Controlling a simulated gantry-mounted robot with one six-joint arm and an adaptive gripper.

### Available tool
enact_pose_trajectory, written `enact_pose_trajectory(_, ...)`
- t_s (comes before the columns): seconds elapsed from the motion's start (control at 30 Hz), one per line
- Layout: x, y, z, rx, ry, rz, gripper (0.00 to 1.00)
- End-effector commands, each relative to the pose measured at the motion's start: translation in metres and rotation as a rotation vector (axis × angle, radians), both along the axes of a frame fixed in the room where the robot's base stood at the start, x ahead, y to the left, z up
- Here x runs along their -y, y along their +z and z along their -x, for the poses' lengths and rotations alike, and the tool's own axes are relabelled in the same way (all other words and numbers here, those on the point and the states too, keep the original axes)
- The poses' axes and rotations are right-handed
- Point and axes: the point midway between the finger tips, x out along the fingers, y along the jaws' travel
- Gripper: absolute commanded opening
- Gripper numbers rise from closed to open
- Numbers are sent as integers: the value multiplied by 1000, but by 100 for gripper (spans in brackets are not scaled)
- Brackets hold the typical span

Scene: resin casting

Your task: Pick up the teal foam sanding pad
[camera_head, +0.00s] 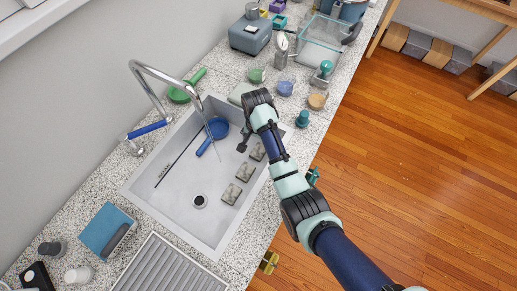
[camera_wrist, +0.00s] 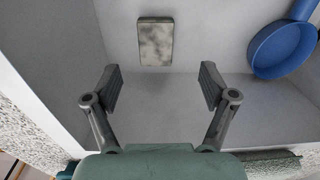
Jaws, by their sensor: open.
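My gripper (camera_head: 243,142) is over the sink, pointing down into it. In the wrist view its two fingers (camera_wrist: 158,88) are spread apart with nothing between them. I cannot surely pick out the teal foam sanding pad. Teal items in the head view are a small upright one (camera_head: 303,118) on the counter right of the sink and one farther back (camera_head: 326,67). A grey mottled block (camera_wrist: 155,42) lies on the sink floor beyond the fingers.
The steel sink (camera_head: 170,185) holds several grey blocks (camera_head: 231,193), a blue round pan (camera_head: 218,128) and a thin dark rod. A curved faucet (camera_head: 160,75) rises at its left edge. Small coloured cups (camera_head: 285,88) and a clear tank (camera_head: 320,38) stand farther back.

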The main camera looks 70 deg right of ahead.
Motion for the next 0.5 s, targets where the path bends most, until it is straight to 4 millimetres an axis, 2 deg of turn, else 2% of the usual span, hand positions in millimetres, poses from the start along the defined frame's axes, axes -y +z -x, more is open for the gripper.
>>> enact_pose_trajectory(0.1, 7, 0, 10, -19, -47, -24, 83)
enact_pose_trajectory(0.37, 5, -28, 9, -19, -44, -24, 83)
enact_pose_trajectory(0.5, 5, -31, 8, -19, -42, -22, 83)
